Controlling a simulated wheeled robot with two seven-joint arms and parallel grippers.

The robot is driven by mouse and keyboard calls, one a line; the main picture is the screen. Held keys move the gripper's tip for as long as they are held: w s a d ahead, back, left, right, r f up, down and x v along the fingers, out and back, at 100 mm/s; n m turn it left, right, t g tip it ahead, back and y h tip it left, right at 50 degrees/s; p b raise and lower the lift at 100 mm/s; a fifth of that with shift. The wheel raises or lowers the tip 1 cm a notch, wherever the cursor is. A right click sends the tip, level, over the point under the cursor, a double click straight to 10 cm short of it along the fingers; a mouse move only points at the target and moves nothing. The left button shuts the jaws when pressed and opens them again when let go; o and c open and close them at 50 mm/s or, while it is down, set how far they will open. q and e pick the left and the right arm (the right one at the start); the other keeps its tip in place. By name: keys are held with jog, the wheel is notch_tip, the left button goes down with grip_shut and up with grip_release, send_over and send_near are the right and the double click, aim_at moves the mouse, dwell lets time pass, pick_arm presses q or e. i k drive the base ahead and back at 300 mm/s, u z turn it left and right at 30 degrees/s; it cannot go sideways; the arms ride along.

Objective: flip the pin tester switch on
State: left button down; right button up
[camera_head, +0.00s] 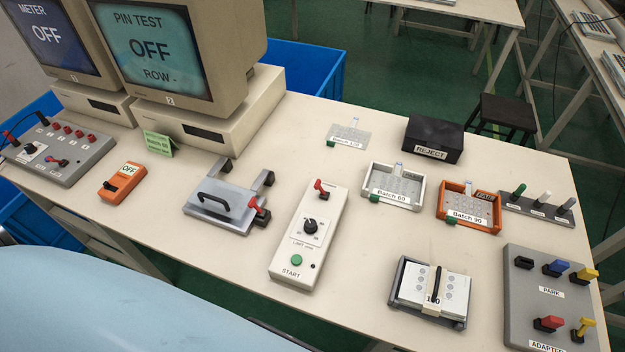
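A white control box (309,241) lies on the table right of centre. It has a red toggle lever (321,187) at its far end, a black knob (310,225) marked LIMIT in the middle and a green button (296,260) marked START at the near end. The lever leans toward the far left; I cannot tell which position that is. A monitor (155,50) at the back left reads PIN TEST, OFF, ROW -. Neither of my grippers is in view.
A grey clamp fixture (222,205) stands left of the box. An orange OFF device (122,182) and a grey switch panel (58,150) lie farther left. Right are Batch trays (470,212), a black REJECT box (433,140) and an adapter board (535,300). Bare tabletop surrounds the box.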

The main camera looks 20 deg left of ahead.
aim_at(318, 186)
jog(key=z, duration=1.45)
jog(key=k, duration=1.55)
jog(key=u, duration=1.1)
